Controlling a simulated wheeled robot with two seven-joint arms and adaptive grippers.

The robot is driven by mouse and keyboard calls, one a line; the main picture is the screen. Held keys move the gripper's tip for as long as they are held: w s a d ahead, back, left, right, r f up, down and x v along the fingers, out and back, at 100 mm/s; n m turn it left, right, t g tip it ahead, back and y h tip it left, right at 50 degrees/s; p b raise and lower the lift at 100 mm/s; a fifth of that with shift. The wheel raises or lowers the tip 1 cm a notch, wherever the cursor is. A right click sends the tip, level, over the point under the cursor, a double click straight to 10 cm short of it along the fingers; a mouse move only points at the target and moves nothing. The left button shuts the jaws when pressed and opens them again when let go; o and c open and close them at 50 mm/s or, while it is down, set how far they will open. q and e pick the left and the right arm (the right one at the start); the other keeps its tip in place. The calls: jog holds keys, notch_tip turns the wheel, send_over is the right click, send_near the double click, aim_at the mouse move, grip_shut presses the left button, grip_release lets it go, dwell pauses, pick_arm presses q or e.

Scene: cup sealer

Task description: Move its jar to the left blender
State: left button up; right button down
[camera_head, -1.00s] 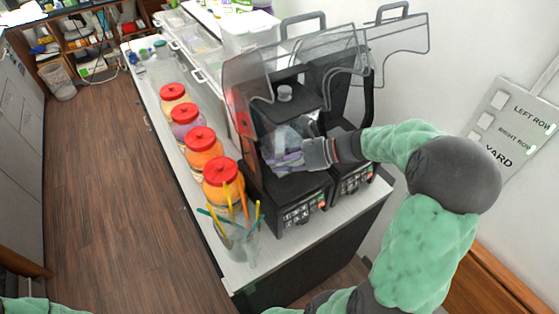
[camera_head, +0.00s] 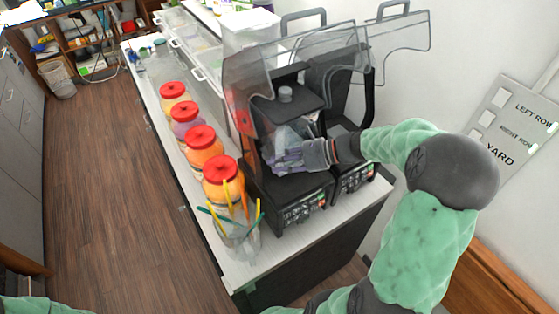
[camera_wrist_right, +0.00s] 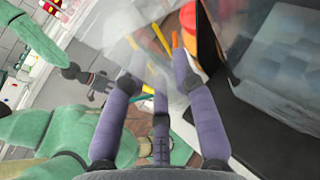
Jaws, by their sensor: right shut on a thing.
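The clear jar (camera_head: 290,132) with a black lid and knob is upright at the left blender (camera_head: 298,212), under its raised clear hood. Whether the jar is fully seated cannot be told. My right gripper (camera_head: 284,163) reaches in from the right and is shut on the jar's lower part.
The right blender (camera_head: 355,180) stands close beside the left one, its clear hood (camera_head: 400,35) raised too. Several red-lidded jars (camera_head: 200,145) and a cup of coloured straws (camera_head: 236,240) line the counter's left edge. A white wall is at the right.

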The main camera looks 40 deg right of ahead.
jog(key=shift+f, duration=0.5)
dwell(1.8)
jog(key=c, duration=1)
grip_release()
jog(key=shift+o, duration=0.4)
jog(key=shift+f, duration=0.1)
jog(key=shift+f, duration=0.15)
jog(key=v, duration=1.2)
